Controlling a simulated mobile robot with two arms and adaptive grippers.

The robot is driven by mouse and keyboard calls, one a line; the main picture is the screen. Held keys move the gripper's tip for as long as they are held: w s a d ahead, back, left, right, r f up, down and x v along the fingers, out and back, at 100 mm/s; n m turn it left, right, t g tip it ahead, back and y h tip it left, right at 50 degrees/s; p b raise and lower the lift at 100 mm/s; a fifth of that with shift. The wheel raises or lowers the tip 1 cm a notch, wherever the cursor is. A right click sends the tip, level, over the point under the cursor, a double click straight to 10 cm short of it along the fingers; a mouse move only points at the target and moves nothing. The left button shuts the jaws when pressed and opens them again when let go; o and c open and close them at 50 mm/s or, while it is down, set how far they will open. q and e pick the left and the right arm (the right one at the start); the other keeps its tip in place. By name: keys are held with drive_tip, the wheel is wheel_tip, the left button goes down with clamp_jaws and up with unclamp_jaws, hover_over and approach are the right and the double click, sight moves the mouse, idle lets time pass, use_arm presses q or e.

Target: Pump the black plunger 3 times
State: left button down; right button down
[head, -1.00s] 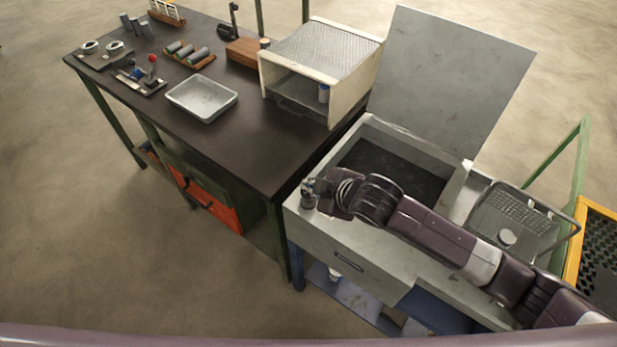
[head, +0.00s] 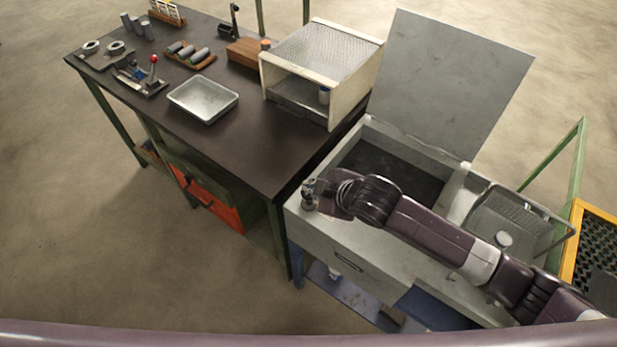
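My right gripper (head: 322,191) is at the front left corner of the grey tank bench (head: 350,243), with my arm reaching in from the right. Its fingers are at a small metallic fitting (head: 309,198) that stands on that corner. The fingers are small and partly hidden by the wrist, so I cannot tell whether they are open or shut. No black plunger shows clearly there; the gripper may cover it. My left gripper is out of view.
The tank's lid (head: 450,85) stands open behind the dark basin. A wire basket (head: 515,225) is at the right. To the left, a dark table (head: 255,150) carries a metal tray (head: 203,99), a white furnace box (head: 320,65) and a red-knobbed lever (head: 153,60).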

drive_tip(key=shift+d+r+p, duration=0.1)
drive_tip(key=shift+r+p, duration=2.3)
drive_tip(key=shift+r, duration=0.3)
